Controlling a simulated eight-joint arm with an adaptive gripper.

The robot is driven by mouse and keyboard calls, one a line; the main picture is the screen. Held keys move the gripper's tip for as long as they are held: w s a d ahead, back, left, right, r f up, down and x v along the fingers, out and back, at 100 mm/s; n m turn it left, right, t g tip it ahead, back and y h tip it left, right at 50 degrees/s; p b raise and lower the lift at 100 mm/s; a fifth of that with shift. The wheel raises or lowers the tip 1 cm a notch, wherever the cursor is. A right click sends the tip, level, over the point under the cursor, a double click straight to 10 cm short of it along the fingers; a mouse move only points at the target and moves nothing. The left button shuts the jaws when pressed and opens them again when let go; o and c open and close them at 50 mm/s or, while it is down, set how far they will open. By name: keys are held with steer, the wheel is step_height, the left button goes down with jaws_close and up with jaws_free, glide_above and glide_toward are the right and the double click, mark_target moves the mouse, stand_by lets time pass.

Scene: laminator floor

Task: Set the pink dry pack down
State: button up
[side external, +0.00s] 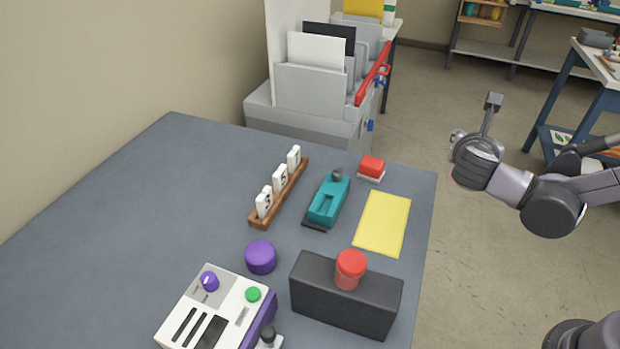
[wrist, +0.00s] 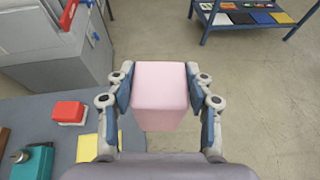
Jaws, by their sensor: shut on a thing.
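The pink dry pack (wrist: 160,90) is a pale pink block in the middle of the wrist view. My gripper (wrist: 160,100) is shut on it, with one finger pressed against each side. The pack is held in the air, and floor shows around it beyond the table edge. In the side view my wrist hangs to the right of the table, and the pack is hidden there.
The blue-grey table (side external: 110,220) holds a yellow sheet (side external: 383,222), a red block (side external: 371,167), a teal punch-like tool (side external: 329,200), a wooden number rack (side external: 280,194), a purple knob (side external: 260,257), a black box (side external: 345,300) with a red cap and a white machine (side external: 213,310). The left side is clear.

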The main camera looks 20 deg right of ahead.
steer(key=shift+d+r, duration=0.15)
steer(key=shift+w+r, duration=0.15)
steer(key=w+a+n+t+y, duration=0.1)
steer(key=w+a+n, duration=0.1)
steer(key=w+a, duration=0.5)
steer(key=w+a+r+n+t+y, duration=0.1)
steer(key=w+a+t+y, duration=0.15)
steer(key=a, duration=0.85)
steer(key=w+a+n, duration=0.2)
steer(key=w+a, duration=0.4)
steer(key=a, duration=0.3)
steer(key=w+a+n+t+y, duration=0.1)
steer(key=w+a+y, duration=0.1)
steer(key=a, duration=0.9)
steer(key=s+a+f, duration=0.2)
steer(key=a+f, duration=0.9)
steer(key=a, duration=0.1)
steer(key=shift+f, duration=0.4)
steer(key=shift+s+f, duration=0.1)
